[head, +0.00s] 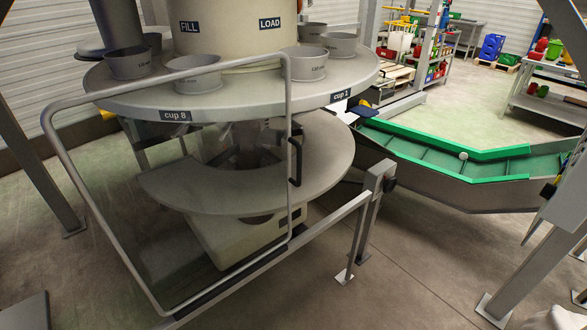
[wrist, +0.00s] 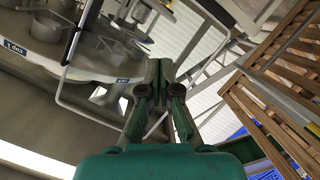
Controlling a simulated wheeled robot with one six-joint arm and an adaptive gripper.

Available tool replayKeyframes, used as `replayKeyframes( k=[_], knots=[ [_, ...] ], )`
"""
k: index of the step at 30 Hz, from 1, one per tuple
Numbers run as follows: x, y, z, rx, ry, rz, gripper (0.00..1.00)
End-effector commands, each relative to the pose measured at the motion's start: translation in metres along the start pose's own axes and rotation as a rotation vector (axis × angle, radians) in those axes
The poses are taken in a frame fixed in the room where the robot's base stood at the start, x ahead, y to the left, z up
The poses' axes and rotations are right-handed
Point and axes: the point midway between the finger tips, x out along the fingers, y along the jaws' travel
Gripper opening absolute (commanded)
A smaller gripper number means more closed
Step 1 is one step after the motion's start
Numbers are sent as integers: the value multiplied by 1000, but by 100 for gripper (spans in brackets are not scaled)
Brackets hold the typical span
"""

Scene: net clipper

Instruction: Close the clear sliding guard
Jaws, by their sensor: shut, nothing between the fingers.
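The clear guard is a see-through panel in a rounded grey tube frame (head: 170,82). In the head view it stands upright before the left and middle of the round machine, with the right side uncovered. A dark vertical handle (head: 296,160) sits on its right edge. In the wrist view, a grey tube frame (wrist: 84,22) with a dark handle (wrist: 71,44) shows at the upper left, tilted in the picture. My gripper (wrist: 158,66) is green and dark, shut and empty. It appears apart from the handle, which lies left of the fingertips. My gripper is not in the head view.
The turntable (head: 220,98) carries several grey cups. A low rail (head: 335,215) with a post runs along the machine's front. A green-lined conveyor (head: 440,150) lies at right. Wooden slats (wrist: 265,115) fill the wrist view's right side. The floor at front right is mostly clear.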

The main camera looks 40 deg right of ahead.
Motion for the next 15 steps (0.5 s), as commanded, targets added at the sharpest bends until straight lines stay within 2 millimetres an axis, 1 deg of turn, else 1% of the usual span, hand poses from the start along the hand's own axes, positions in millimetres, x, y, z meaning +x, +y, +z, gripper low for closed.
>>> replayKeyframes(
  k=[1, 6, 11, 15],
  knots=[
    [16, 7, -8, -54, 6, 19, 0],
    [59, 31, -26, -246, -14, 80, 0],
    [95, 60, -48, -411, -50, 149, 0],
    [121, 90, -70, -541, -97, 215, 0]
  ],
)
